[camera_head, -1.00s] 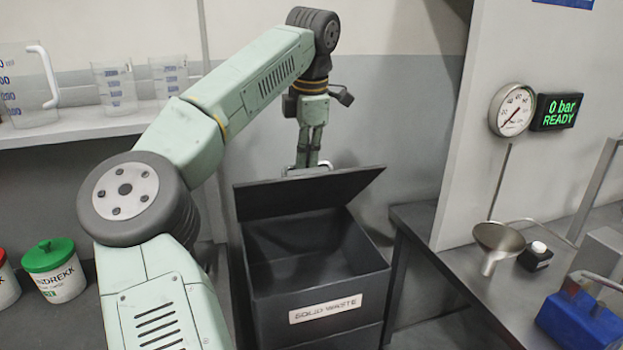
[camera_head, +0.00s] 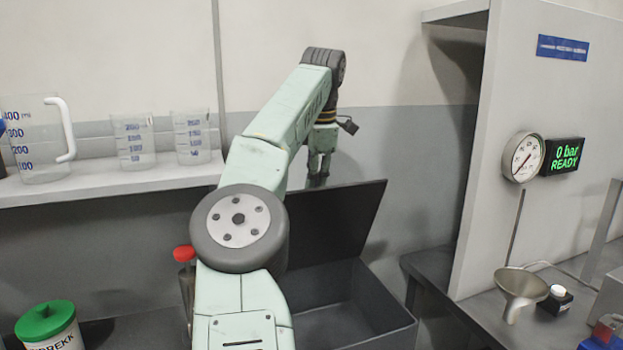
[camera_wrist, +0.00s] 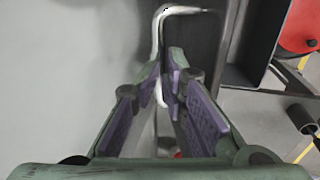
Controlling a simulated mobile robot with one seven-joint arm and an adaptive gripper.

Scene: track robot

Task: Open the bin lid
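The dark grey bin (camera_head: 392,300) stands at the lower middle of the head view. Its lid (camera_head: 340,222) is raised, hinged at the far or left side, and tilted steeply up; the bin's inside is partly visible. My gripper (camera_head: 319,180) is behind the lid's upper edge. In the wrist view my gripper (camera_wrist: 167,72) has its purple-padded fingers close together around the metal lid handle (camera_wrist: 158,38), which runs between the tips. The dark lid (camera_wrist: 192,45) lies beside the handle. In the head view the handle is hidden.
A shelf (camera_head: 100,187) with clear beakers is at left. A bench (camera_head: 470,310) with a metal funnel (camera_head: 521,288) is at right, beside a white panel carrying a gauge (camera_head: 523,157). A red-topped item (camera_head: 184,254) shows behind my arm.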

